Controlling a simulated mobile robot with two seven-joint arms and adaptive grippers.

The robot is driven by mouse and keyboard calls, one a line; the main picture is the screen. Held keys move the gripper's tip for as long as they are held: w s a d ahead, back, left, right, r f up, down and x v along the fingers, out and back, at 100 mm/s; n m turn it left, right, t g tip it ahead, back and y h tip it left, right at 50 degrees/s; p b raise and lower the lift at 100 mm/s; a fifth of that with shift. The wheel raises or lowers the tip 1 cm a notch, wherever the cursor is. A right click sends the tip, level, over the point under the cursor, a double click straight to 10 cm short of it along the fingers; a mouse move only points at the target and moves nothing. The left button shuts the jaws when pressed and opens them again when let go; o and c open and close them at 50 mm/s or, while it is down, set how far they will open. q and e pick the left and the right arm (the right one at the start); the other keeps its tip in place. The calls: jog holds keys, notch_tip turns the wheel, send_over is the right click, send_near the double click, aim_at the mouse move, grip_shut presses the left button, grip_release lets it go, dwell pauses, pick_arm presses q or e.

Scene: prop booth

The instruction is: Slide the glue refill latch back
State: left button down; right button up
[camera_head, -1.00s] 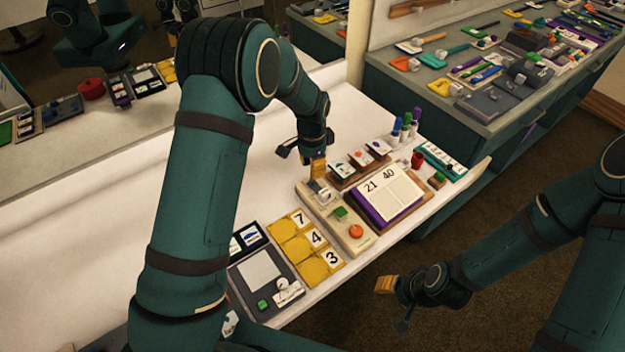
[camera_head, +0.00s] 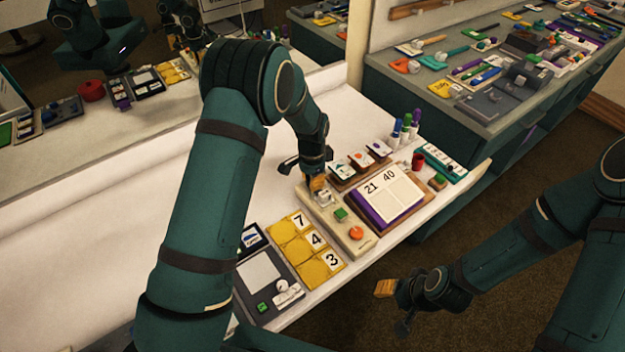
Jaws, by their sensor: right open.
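My right gripper (camera_head: 385,289) is open and empty, out in front of the table above the floor.
A purple-edged board marked 21 and 40 (camera_head: 388,196) lies close right of the panel. Picture cards (camera_head: 361,159) stand behind it. Yellow number tiles (camera_head: 305,250) and a dark grey device (camera_head: 262,285) lie to the left. Bare white table (camera_head: 345,105) is behind.

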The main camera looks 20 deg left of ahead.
pick_arm(q)
jog(key=shift+w+a, duration=0.65)
jog(key=shift+a, duration=0.2)
jog(key=shift+r, duration=0.1)
jog(key=c, duration=1.3)
grip_release()
jog(key=shift+o, duration=0.6)
notch_tip(320, 180, up, 12)
jog(key=shift+w+a, duration=0.1)
